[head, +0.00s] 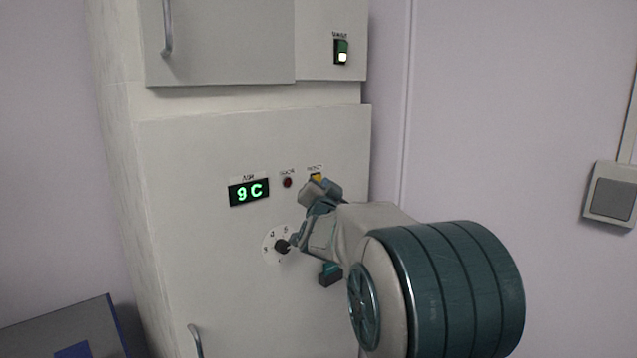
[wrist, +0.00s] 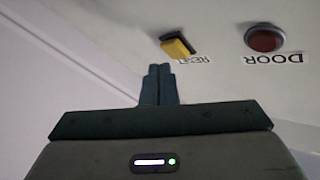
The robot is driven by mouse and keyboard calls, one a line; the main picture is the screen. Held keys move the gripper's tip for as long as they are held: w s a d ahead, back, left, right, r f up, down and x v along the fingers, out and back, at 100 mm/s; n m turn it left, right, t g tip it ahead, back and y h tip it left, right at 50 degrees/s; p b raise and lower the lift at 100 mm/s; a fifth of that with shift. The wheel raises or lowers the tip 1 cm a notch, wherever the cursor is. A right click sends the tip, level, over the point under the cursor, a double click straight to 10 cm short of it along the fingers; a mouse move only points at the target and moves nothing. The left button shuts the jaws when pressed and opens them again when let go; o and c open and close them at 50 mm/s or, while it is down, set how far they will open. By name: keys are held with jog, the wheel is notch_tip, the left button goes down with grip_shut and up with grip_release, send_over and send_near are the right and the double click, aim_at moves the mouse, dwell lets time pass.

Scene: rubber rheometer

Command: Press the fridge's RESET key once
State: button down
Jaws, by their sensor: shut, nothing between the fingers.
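The fridge (head: 165,240) is a tall off-white cabinet in the head view. Its RESET key (head: 316,177) is a small yellow key right of the red door lamp, partly hidden by my gripper. In the head view my gripper (head: 305,240) is in front of the panel, below the key. I cannot tell whether a fingertip touches the panel.
A green display (head: 249,191) reads 9C. The red door lamp (head: 287,182) is left of the key; it also shows in the wrist view (wrist: 264,39). A black dial knob (head: 282,246) is close to my gripper. A lit green switch (head: 341,52) is above, and a wall switch (head: 612,198) at right.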

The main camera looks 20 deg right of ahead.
jog(key=s+b, duration=0.1)
jog(key=s+d+b, duration=0.1)
jog(key=s, duration=0.1)
jog(key=s+b, duration=0.1)
jog(key=shift+s+d+b, duration=0.35)
jog(key=shift+b, duration=0.05)
dwell(0.5)
jog(key=s+a+f+n+g+y+p, duration=0.2)
jog(key=s+a+f+n+g+y, duration=0.4)
jog(key=s+a+f, duration=0.45)
jog(key=s+a+f+n+g+y+p, duration=0.1)
jog(key=s+a+f+n+g, duration=0.2)
jog(key=s+f, duration=0.3)
jog(key=s+a+f+n+g+y+p, duration=0.1)
jog(key=s+a+f+n+g, duration=0.2)
jog(key=s, duration=1.2)
notch_tip(320, 180, down, 4)
jog(key=a+g, duration=0.1)
jog(key=g, duration=0.2)
